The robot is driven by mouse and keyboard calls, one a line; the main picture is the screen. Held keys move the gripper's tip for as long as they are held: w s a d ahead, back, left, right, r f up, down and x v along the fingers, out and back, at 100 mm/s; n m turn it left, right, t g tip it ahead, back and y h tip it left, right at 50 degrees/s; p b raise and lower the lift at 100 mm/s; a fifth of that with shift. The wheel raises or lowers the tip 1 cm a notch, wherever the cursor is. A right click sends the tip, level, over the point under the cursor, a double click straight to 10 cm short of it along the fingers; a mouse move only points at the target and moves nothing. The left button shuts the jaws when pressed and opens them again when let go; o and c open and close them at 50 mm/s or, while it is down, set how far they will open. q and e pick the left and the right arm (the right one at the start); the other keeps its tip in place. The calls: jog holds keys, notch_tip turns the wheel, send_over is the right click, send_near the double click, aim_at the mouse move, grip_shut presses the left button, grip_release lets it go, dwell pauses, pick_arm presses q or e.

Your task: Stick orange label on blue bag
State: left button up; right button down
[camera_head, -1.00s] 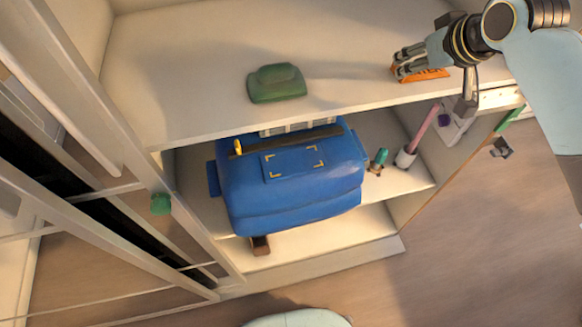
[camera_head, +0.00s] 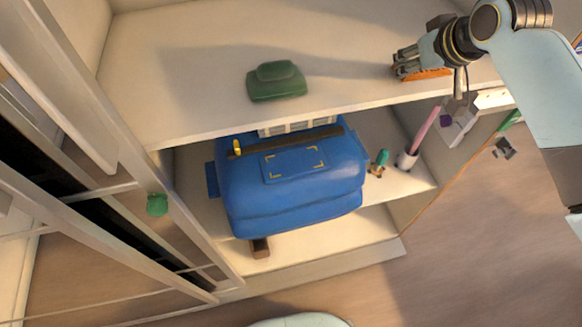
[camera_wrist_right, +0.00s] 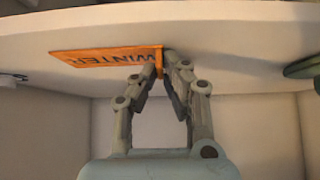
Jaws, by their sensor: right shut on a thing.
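The blue bag (camera_head: 290,185) sits on the middle shelf, below the top board. Its upper face has a patch (camera_head: 293,163) with yellow corner marks. The orange label (camera_head: 428,73) is at the right end of the top board, partly hidden by my right gripper (camera_head: 402,66). In the right wrist view, the orange label (camera_wrist_right: 105,58) shows dark lettering that reads "WINTER". My right gripper (camera_wrist_right: 166,70) is shut on the label's edge there. I cannot tell whether the label still touches the board. My left gripper is not in view.
A green object (camera_head: 276,82) lies on the top board (camera_head: 190,60). A pink stick in a white cup (camera_head: 407,159) and a small cactus-like item (camera_head: 379,160) stand right of the bag.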

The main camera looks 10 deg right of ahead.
jog(key=shift+r, duration=0.1)
notch_tip(320, 180, up, 2)
jog(key=p, duration=0.2)
jog(key=shift+r+p, duration=0.15)
jog(key=shift+p, duration=0.2)
jog(key=shift+r, duration=0.75)
